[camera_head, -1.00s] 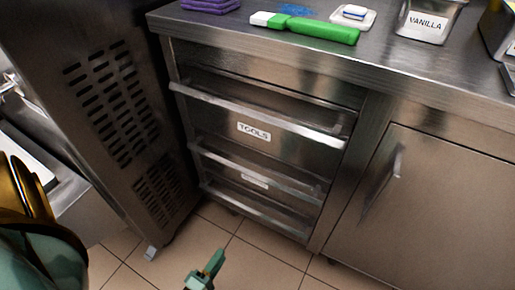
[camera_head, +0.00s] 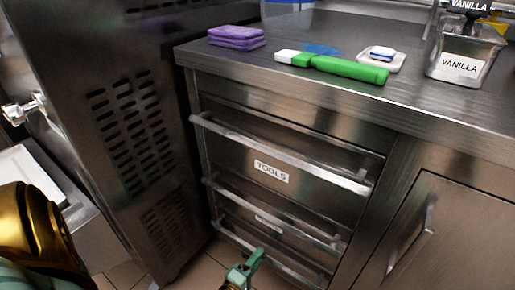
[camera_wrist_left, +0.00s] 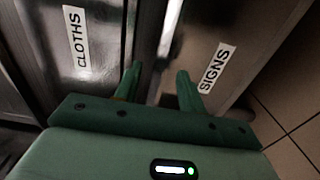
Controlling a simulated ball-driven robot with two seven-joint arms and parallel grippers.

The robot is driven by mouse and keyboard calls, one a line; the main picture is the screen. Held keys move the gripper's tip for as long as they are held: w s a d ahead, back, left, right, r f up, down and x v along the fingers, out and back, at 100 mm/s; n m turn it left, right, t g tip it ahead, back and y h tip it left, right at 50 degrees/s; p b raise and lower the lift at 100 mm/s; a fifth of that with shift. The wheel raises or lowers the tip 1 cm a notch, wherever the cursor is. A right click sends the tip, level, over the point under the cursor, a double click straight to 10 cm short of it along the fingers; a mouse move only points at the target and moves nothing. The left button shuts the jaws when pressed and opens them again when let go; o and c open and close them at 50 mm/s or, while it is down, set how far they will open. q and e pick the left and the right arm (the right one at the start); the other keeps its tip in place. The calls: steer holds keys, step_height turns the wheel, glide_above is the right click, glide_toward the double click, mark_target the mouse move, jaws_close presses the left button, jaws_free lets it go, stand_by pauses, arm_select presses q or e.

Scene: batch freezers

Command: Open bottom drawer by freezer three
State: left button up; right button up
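The drawer stack stands under the steel counter in the head view, its fronts appearing closed. The bottom drawer's handle (camera_head: 232,240) is the lowest bar, partly hidden by my left gripper (camera_head: 243,268) at the bottom edge. In the left wrist view, the bottom drawer front (camera_wrist_left: 207,38) carries a SIGNS label (camera_wrist_left: 217,68); the drawer above carries a CLOTHS label (camera_wrist_left: 76,37). A bright handle bar (camera_wrist_left: 170,30) runs between them. My left gripper (camera_wrist_left: 158,82) is open and empty, fingers apart, pointing at the bar. Whether they straddle it is unclear. My right gripper is not seen.
A vented steel cabinet (camera_head: 100,60) stands close on the left. A hinged cupboard door (camera_head: 460,235) is on the right. The counter (camera_head: 330,30) above holds purple cloths (camera_head: 236,37), a green-handled tool (camera_head: 345,69) and a VANILLA container (camera_head: 462,60). Tiled floor shows below.

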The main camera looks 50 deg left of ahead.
arm_select(q)
jaws_close()
